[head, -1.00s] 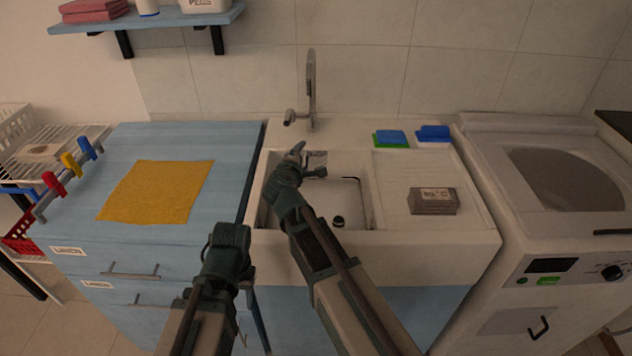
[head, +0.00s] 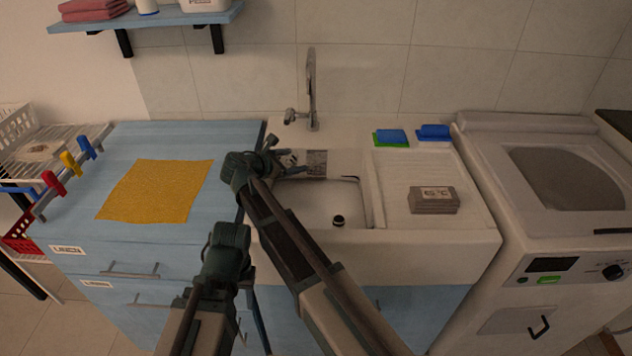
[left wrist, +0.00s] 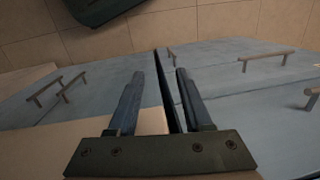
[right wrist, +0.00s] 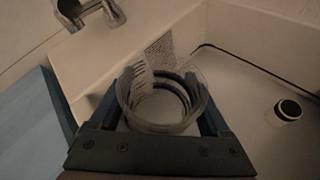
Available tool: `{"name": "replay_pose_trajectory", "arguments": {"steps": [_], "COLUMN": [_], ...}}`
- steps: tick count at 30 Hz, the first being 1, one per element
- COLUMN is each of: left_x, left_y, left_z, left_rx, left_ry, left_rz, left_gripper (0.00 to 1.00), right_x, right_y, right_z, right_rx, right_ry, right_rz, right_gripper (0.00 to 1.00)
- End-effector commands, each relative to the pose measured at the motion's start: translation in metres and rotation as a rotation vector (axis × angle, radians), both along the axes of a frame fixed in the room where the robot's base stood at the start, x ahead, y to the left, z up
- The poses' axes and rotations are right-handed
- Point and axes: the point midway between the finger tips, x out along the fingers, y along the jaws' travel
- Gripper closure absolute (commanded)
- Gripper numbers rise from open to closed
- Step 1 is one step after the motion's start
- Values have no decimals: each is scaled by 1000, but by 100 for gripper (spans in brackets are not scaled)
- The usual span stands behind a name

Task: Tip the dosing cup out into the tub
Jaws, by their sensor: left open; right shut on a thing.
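The dosing cup (right wrist: 165,118) is a clear, ribbed round cup in the right wrist view. My right gripper (right wrist: 162,76) is shut on it, a finger on each side. I see its rings nearly end-on; its exact tilt and contents are unclear. In the head view the cup (head: 287,158) is small and partly hidden at my right gripper (head: 282,160), over the back left of the tub (head: 315,200), a white sink basin. My left gripper (head: 228,248) is low before the blue cabinet; in the left wrist view its fingers (left wrist: 160,75) are open and empty.
A tap (head: 311,90) stands behind the basin, close to my right gripper. A dark drain (head: 338,221) is in its floor. A grey box (head: 433,200) lies on the drainboard. A yellow cloth (head: 158,190) lies on the blue counter.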

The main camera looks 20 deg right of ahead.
Motion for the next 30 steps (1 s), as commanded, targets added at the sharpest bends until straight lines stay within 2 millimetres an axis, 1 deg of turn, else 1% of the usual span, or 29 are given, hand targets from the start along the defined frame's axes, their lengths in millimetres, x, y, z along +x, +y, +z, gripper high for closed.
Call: {"name": "replay_pose_trajectory", "arguments": {"steps": [1,9,20,23,30], "left_x": [0,0,0,0,0], "left_y": [0,0,0,0,0], "left_z": [3,4,6,13,40], "left_rx": [0,0,0,0,0], "left_ry": [0,0,0,0,0], "left_rz": [0,0,0,0,0], "left_gripper": [50,50,50,50,50], "right_x": [7,13,14,13,14], "right_y": [5,12,13,13,13], "right_z": [5,14,18,25,53], "right_rx": [-37,-175,-213,-212,-211], "right_ry": [37,179,220,219,218], "right_rz": [1,0,0,0,0], "right_gripper": [85,85,85,85,85]}}
